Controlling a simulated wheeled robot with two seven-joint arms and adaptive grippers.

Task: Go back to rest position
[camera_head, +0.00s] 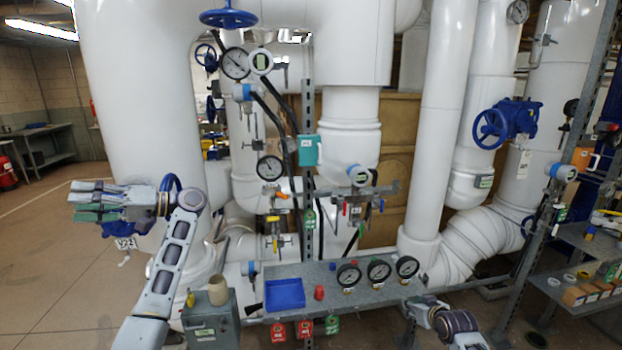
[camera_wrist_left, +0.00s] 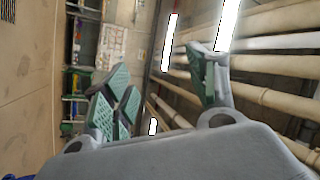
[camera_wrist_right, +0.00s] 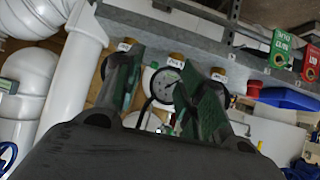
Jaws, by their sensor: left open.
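My left gripper (camera_head: 95,200) is raised at the left of the head view, its green-padded fingers pointing left and holding nothing. In the left wrist view its fingers (camera_wrist_left: 162,88) are spread wide. My right gripper (camera_head: 415,306) is low at the right, by the front right end of the grey shelf (camera_head: 330,275). In the right wrist view its fingers (camera_wrist_right: 160,88) stand apart, with a round gauge (camera_wrist_right: 166,86) showing between them in the background. I see no object held.
Three gauges (camera_head: 379,270), a blue tray (camera_head: 284,294) and a red piece (camera_head: 319,292) are on the shelf. Red and green tags (camera_head: 304,329) hang on its front. White pipes (camera_head: 440,150) stand behind. A rack (camera_head: 585,250) is at right. Open floor (camera_head: 60,260) lies at left.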

